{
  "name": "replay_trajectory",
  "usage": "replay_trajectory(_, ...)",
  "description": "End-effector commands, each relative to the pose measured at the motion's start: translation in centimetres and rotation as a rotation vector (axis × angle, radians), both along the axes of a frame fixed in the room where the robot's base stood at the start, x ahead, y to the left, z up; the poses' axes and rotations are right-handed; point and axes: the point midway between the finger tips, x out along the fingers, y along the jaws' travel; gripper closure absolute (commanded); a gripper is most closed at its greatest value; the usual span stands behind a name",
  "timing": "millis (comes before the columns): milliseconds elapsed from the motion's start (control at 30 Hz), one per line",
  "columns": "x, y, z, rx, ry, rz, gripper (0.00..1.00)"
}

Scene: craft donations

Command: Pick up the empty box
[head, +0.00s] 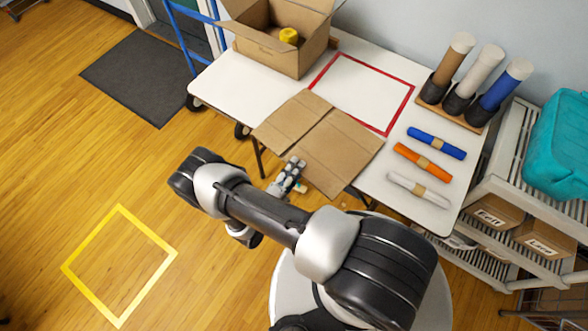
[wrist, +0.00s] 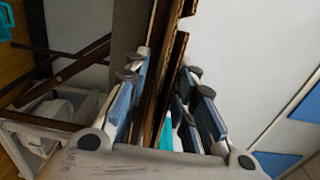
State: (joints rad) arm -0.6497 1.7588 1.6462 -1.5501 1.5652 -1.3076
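The empty box looks like the flattened brown cardboard (head: 335,150) lying on the white table, its front part overhanging the table edge. My gripper (head: 290,177) is at the left front edge of this cardboard in the head view. In the wrist view my gripper's fingers (wrist: 168,90) stand apart, one on each side of the cardboard edges (wrist: 160,75), which run between them in two layers with a dark gap. A gap shows beside the right finger; contact at the fingertips is unclear. An open box (head: 270,48) with a yellow item (head: 289,36) inside stands at the back left.
A red outlined area (head: 395,117) is empty on the table (head: 225,85). Blue (head: 437,142), orange (head: 422,160) and white (head: 418,189) rolls lie at the right, near a holder with upright rolls (head: 480,75). A shelf (head: 500,190) stands right. A yellow floor square (head: 92,240) is empty.

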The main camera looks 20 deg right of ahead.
Motion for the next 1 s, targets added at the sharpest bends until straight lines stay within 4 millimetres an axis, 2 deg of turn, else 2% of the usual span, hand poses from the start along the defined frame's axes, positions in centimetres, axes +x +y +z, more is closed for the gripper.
replay_trajectory(667,-0.01,0.01,-0.10,0.002,0.002,0.000,1.00)
replay_trajectory(1000,-0.03,0.00,-0.18,0.003,0.004,0.000,1.00)
